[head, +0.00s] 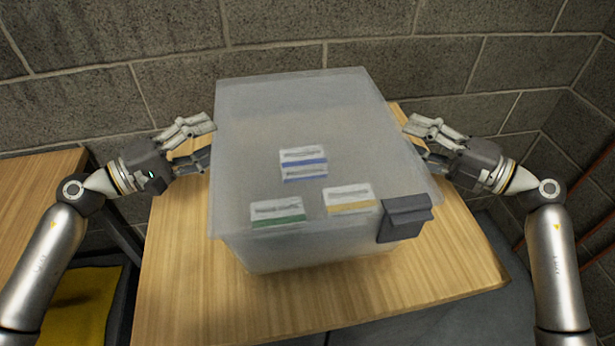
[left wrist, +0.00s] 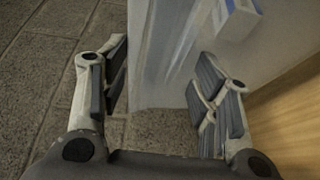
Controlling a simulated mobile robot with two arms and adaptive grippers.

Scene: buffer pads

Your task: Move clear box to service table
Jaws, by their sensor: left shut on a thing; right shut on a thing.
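The clear box (head: 240,180) is a large translucent tub with a lid and a dark latch (head: 404,218) at its front right corner. It is over the wooden table (head: 170,280) in the middle of the head view; I cannot tell whether its base touches the top. My left gripper (head: 210,140) is shut on the box's left side, with the box wall (left wrist: 165,50) between its fingers in the left wrist view. My right gripper (head: 412,140) is shut on the right side, its fingertips partly hidden. White packs with blue (head: 303,163), green (head: 277,213) and yellow (head: 350,200) stripes show through the box.
A second wooden surface (head: 35,195) stands at the left, with a dark frame and a yellow area (head: 85,300) below it. A grey block wall (head: 110,40) is close behind. Reddish pipes run along the right edge. Bare tabletop shows around the box.

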